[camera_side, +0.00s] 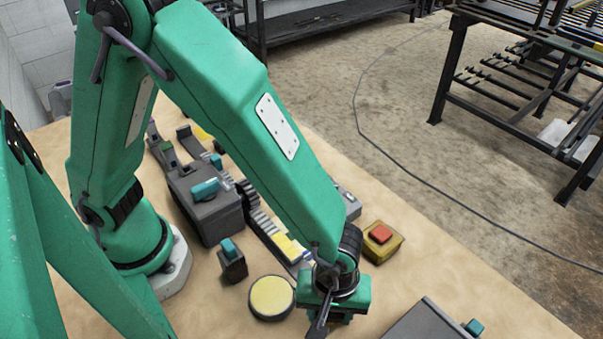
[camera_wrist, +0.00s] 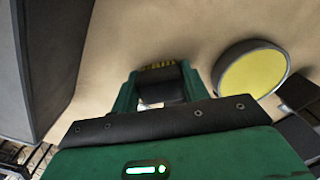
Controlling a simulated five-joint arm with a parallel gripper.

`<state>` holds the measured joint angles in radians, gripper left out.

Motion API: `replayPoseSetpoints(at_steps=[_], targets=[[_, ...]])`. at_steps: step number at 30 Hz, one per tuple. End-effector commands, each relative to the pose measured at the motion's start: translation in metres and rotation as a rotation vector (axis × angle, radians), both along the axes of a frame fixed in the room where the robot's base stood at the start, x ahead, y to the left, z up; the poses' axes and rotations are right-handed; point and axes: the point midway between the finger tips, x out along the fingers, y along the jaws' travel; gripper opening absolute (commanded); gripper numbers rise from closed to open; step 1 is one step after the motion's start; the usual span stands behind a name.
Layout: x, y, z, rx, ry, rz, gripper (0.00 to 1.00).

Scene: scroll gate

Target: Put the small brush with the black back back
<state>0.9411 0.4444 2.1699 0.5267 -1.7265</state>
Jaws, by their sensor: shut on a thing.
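My gripper (camera_side: 335,308) is low over the front of the table in the side view, right of a round yellow pad with a dark rim (camera_side: 271,296). In the wrist view its green fingers (camera_wrist: 156,88) are closed on a small dark piece with a yellow, bristle-like edge, which looks like the black-backed brush (camera_wrist: 158,70). The round pad (camera_wrist: 252,73) lies to the right of the fingers there. In the side view my gripper hides most of the brush. I cannot tell whether the brush touches the table. No place clearly meant for the brush can be made out.
A grey box (camera_side: 422,326) stands close on the right; a dark wall (camera_wrist: 38,65) fills the wrist view's left. A yellow box with a red button (camera_side: 381,239), a small teal-topped block (camera_side: 231,264) and a larger grey box (camera_side: 207,212) stand behind. Tabletop (camera_side: 505,295) is bare at far right.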

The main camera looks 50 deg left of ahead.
Motion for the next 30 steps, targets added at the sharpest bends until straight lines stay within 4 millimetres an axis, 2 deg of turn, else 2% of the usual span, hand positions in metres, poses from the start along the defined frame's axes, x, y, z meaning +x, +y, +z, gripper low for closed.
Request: replayPoseSetpoints(at_steps=[1, 3, 4, 19, 23, 30], targets=[[0.000, 0.000, 0.000, 0.000, 0.000, 0.000, 0.51], [0.000, 0.000, 0.000, 0.000, 0.000, 0.000, 0.65], [0.000, 0.000, 0.000, 0.000, 0.000, 0.000, 0.67], [0.000, 0.000, 0.006, -0.001, -0.001, 0.000, 0.67], [0.000, 0.000, 0.016, -0.001, -0.001, 0.000, 0.67], [0.000, -0.001, 0.045, -0.003, -0.001, 0.000, 0.67]])
